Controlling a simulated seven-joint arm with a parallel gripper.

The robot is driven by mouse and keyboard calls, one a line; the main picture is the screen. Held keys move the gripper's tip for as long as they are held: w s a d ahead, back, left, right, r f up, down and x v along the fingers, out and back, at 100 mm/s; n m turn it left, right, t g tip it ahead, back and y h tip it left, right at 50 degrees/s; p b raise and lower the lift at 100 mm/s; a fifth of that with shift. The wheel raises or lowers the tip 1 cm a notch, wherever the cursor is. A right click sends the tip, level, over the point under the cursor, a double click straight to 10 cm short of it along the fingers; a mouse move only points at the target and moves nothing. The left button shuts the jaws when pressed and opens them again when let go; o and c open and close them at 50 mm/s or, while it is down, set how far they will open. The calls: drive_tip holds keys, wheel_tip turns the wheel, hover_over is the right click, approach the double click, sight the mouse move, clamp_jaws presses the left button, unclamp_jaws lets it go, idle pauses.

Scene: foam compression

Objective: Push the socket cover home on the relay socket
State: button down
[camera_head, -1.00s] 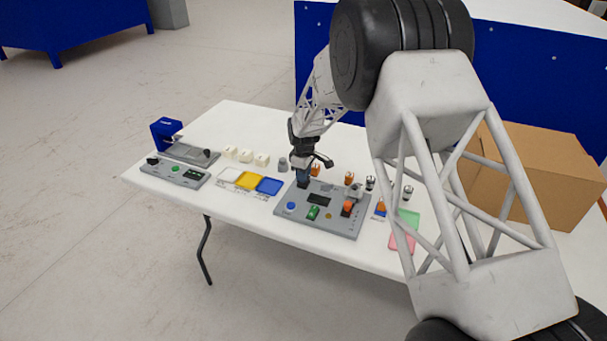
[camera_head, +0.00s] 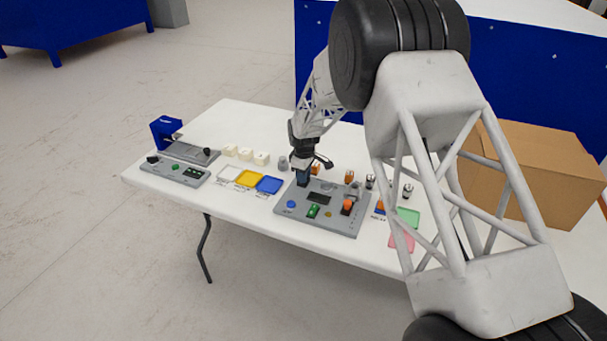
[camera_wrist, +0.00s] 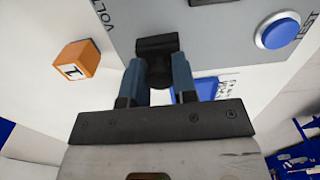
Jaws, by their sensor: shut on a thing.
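My gripper (camera_head: 303,180) is low over the back left part of a grey panel (camera_head: 340,222) on the white table. In the wrist view its two blue fingers (camera_wrist: 158,82) are shut on a black piece (camera_wrist: 157,45), which looks like the socket cover. The black piece stands over the grey panel (camera_wrist: 215,30), close to its edge. The relay socket cannot be told apart beneath it. Whether the piece is fully seated cannot be seen.
The panel carries a blue button (camera_head: 291,204), a green part (camera_head: 313,211) and an orange-red part (camera_head: 347,206). An orange block (camera_wrist: 73,60) stands beside the panel. Coloured trays (camera_head: 268,185) lie to the left, a cardboard box (camera_head: 540,180) at the right.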

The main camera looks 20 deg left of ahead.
drive_tip(key=shift+f, duration=0.1)
drive_tip(key=c, duration=0.8)
unclamp_jaws()
drive_tip(key=shift+r, duration=3.9)
drive_tip(key=shift+d, duration=0.1)
